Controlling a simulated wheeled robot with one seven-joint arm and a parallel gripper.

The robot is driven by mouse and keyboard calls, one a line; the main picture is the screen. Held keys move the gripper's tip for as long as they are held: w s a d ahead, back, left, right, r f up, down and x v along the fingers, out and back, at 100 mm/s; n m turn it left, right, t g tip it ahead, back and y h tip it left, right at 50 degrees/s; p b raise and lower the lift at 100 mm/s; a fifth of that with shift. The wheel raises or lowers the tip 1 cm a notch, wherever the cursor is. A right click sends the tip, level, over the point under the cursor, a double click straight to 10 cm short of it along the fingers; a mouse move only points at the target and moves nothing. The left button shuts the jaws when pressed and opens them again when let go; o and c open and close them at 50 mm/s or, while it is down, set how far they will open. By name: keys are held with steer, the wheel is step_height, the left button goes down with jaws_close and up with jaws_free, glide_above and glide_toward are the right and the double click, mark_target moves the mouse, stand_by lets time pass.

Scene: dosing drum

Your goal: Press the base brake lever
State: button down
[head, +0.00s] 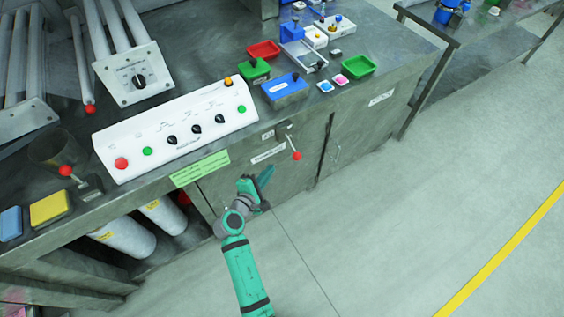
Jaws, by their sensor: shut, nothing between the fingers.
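A lever with a red knob (296,155) hangs from a bracket on the steel cabinet front (340,140), just under the worktop edge. Small labels beside it are too small to read. Another lever with a red knob (66,171) stands on a small metal base at the left of the worktop. I cannot tell for sure which one is the base brake lever. My gripper (267,174) is in front of the cabinet, lower left of the cabinet-front lever and apart from it. Its fingers are shut and empty, and partly hidden by my wrist.
A white control panel (180,130) with knobs and buttons lies along the worktop edge. Red (264,50) and green (358,66) trays and a blue box (284,90) stand farther right. White cylinders (128,237) lie under the worktop. The floor (430,220) at right is clear.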

mark_target(292, 147)
steer(key=w+d+f, duration=0.1)
steer(key=w+d, duration=0.5)
steer(key=shift+w, duration=0.35)
stand_by(0.4)
steer(key=shift+w+d, duration=0.1)
steer(key=shift+d, duration=0.15)
